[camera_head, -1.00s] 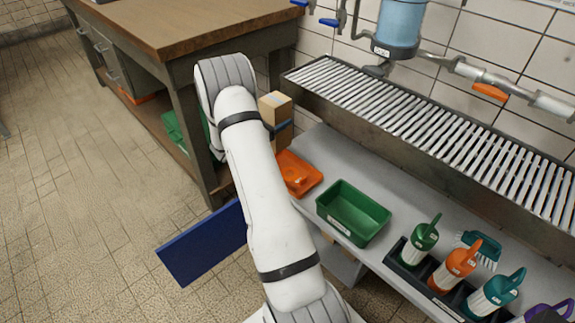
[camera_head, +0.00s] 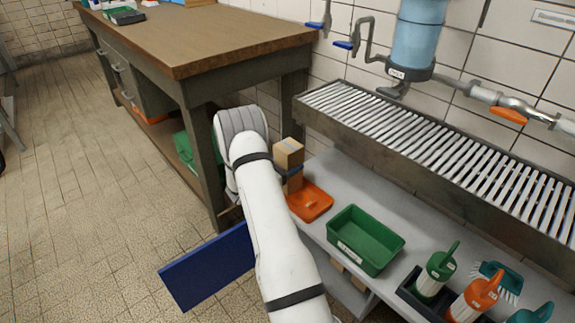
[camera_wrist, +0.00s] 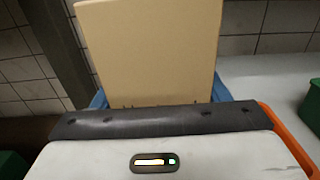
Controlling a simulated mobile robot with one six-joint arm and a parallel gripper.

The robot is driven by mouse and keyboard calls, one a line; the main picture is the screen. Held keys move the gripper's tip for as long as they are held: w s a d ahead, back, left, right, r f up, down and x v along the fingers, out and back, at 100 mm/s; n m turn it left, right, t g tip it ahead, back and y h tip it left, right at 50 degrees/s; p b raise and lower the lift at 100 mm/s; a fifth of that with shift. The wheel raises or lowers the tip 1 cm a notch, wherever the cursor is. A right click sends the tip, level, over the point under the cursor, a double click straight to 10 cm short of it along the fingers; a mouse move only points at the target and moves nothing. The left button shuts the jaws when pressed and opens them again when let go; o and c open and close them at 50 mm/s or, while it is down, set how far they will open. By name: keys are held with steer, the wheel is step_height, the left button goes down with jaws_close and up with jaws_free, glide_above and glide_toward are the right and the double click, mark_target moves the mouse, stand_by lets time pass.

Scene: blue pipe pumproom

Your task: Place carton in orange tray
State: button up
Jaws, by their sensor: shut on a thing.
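The carton (camera_head: 288,157) is a tan cardboard box, upright at the back left end of the grey shelf in the head view. My gripper (camera_head: 292,173) is shut on it, with a dark blue finger showing across its side. In the wrist view the carton (camera_wrist: 150,50) fills the upper middle, with blue fingers (camera_wrist: 225,92) at both sides. The orange tray (camera_head: 312,207) lies on the shelf just below and right of the carton. Its orange rim (camera_wrist: 290,140) shows at the right of the wrist view. My arm hides the carton's lower left, so I cannot tell whether it touches the tray.
A green bin (camera_head: 365,240) stands right of the orange tray. A black rack (camera_head: 425,297) with several coloured bottles is further right. A slatted metal rack (camera_head: 420,130) overhangs the shelf's back. A wooden workbench (camera_head: 190,45) stands left. Bare shelf (camera_head: 350,180) lies behind the tray.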

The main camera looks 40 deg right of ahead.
steer(key=shift+f, duration=0.35)
steer(key=o, duration=1.1)
steer(key=shift+r, duration=0.1)
